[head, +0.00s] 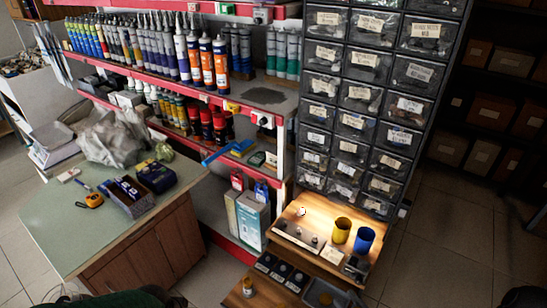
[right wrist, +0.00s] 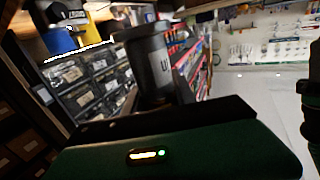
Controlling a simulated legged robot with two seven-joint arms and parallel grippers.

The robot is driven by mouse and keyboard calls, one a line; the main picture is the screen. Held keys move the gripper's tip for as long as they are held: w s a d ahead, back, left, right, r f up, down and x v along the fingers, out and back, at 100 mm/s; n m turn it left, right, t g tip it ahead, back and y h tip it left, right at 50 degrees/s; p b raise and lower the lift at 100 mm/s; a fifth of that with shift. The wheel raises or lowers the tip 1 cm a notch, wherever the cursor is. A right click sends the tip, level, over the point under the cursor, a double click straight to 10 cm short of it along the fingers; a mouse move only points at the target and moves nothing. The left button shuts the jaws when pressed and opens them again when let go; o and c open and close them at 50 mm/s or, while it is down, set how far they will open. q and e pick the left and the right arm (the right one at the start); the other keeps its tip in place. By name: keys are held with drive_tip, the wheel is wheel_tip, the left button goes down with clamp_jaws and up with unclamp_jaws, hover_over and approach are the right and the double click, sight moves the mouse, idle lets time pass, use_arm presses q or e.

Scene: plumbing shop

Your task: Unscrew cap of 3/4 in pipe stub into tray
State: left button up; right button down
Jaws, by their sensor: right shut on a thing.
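My right gripper (right wrist: 165,120) fills the lower part of the right wrist view as a dark green body with a black front edge. A grey cylinder (right wrist: 157,72) with a wider dark top and white lettering stands up from it, held in the jaws; its lower end and the fingertips are hidden. In the head view only a dark piece of my right arm shows at the bottom right corner. Small pipe pieces (head: 298,231) stand in a row on the lit bench. A dark tray (head: 325,297) lies at the bottom edge. My left gripper is out of view.
A yellow cup (head: 342,230) and a blue cup (head: 364,240) stand on the bench below a tall drawer cabinet (head: 363,93). Dark labelled blocks (head: 282,271) and a small pale-topped piece (head: 248,288) are on the lower ledge. Clear floor (head: 450,250) lies to the right.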

use_arm(q)
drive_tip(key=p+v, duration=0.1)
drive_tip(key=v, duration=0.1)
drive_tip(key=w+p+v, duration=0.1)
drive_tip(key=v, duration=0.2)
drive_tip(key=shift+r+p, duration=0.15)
drive_tip(key=shift+p, duration=0.25)
